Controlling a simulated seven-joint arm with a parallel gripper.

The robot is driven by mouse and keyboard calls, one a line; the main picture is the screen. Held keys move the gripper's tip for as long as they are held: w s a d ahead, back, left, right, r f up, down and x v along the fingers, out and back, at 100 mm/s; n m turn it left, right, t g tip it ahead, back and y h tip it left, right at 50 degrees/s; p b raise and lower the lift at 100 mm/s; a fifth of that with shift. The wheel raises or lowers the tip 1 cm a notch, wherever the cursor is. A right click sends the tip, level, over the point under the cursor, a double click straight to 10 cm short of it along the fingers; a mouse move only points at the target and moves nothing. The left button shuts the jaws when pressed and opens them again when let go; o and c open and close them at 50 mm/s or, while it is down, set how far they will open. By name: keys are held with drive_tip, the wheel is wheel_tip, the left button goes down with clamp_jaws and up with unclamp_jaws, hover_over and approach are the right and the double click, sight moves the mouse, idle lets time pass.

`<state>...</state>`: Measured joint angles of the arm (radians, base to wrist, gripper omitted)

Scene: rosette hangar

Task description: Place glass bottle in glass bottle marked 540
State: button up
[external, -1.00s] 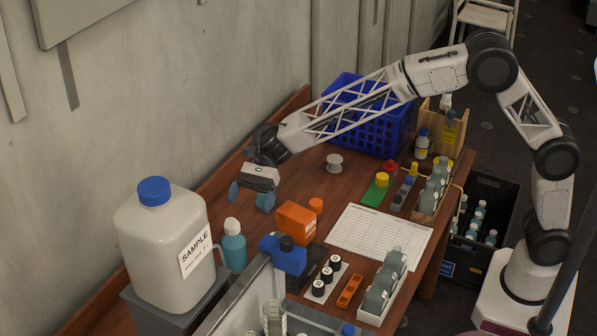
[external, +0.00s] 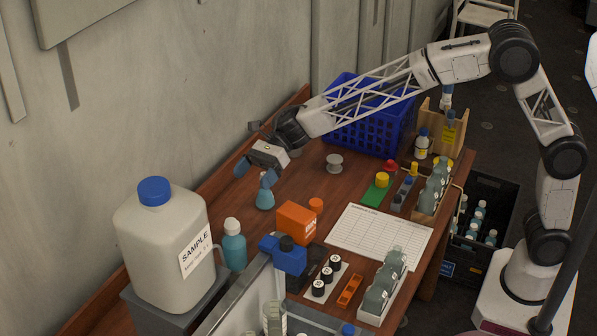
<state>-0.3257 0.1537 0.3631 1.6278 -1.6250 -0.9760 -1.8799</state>
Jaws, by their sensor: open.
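My gripper (external: 255,174) is open above the back left part of the table, its blue-grey fingers spread and tilted down. A small teal, cone-shaped vessel (external: 265,199) stands on the table just under the right finger; I cannot tell whether they touch. Grey glass bottles (external: 376,298) with white labels stand in a white rack at the front right. More such bottles (external: 432,188) stand in a wooden rack further back. A clear glass vessel (external: 274,318) shows at the bottom edge, partly cut off. No mark 540 is readable.
A large white SAMPLE jug (external: 160,240) and a teal bottle (external: 234,248) stand at the left. An orange box (external: 296,222), a paper sheet (external: 378,238) and a blue crate (external: 365,128) surround the middle. Bare table lies around the grey spool (external: 334,162).

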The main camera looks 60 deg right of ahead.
drive_tip(key=s+d+r+m+t+h, duration=0.3)
drive_tip(key=d+r+m+t+h, duration=0.15)
drive_tip(key=d+m, duration=0.7)
drive_tip(key=s+d+r+m+t+h, duration=0.25)
drive_tip(key=d+r+m+t, duration=0.35)
drive_tip(key=d+m, duration=0.5)
drive_tip(key=s+d+m+h, duration=0.5)
drive_tip(key=s+d+m, duration=0.15)
drive_tip(key=d, duration=0.25)
drive_tip(key=s+d+f+m+g+h, duration=0.2)
drive_tip(key=s+d+f+m, duration=0.1)
drive_tip(key=s+d+m, duration=0.4)
drive_tip(key=s+d+f+m+g+h, duration=0.1)
drive_tip(key=s+d+f+m+g, duration=0.25)
drive_tip(key=s, duration=0.65)
drive_tip(key=s+f+m+g, duration=0.2)
drive_tip(key=s+m, duration=0.3)
drive_tip(key=s, duration=0.5)
drive_tip(key=s+f+m+g+y, duration=0.1)
drive_tip(key=s+f+m, duration=0.4)
drive_tip(key=s, duration=0.6)
drive_tip(key=shift+d+m+g, duration=0.4)
drive_tip(key=shift+m+g, duration=0.05)
drive_tip(key=shift+g, duration=0.45)
